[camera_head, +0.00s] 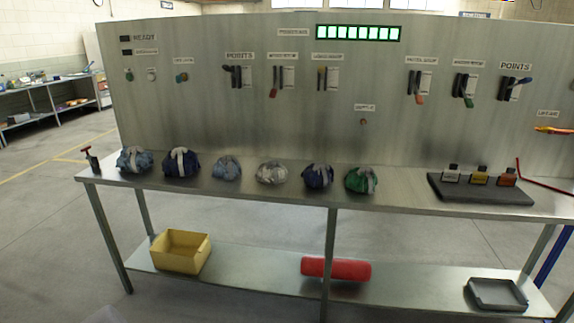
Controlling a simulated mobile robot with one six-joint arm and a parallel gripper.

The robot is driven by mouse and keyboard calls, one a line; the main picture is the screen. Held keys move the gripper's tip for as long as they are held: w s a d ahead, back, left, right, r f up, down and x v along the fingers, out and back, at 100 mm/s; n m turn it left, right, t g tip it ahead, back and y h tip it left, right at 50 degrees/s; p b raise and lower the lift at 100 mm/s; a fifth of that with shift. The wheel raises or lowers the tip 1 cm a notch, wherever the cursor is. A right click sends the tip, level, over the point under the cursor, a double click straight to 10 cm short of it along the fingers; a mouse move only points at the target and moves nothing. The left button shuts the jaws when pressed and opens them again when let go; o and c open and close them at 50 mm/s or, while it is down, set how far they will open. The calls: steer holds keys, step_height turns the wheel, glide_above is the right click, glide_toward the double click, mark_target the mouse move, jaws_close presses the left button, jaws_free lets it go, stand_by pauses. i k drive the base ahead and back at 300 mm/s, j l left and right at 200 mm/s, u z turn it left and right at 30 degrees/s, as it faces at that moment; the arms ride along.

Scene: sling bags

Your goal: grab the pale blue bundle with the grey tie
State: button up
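Several cloth bundles lie in a row along the steel bench top. The leftmost bundle (128,163) is light to mid blue with a pale grey band over it. The third bundle (227,170) is a duller pale grey-blue; its tie is hard to make out. I cannot tell for sure which of these two is the pale blue one with the grey tie. Between them sits a navy bundle (173,163) with a pale band. My gripper is not in view.
Right of them lie a whitish-grey bundle (271,173), another navy bundle (316,178) and a green one (356,181). A small red-handled item (92,160) stands at the bench's left end, a dark tray (480,193) at right. A tall panel (300,120) rises behind.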

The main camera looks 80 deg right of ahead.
mark_target(227, 167)
steer(key=z, duration=2.05)
steer(key=i, duration=0.25)
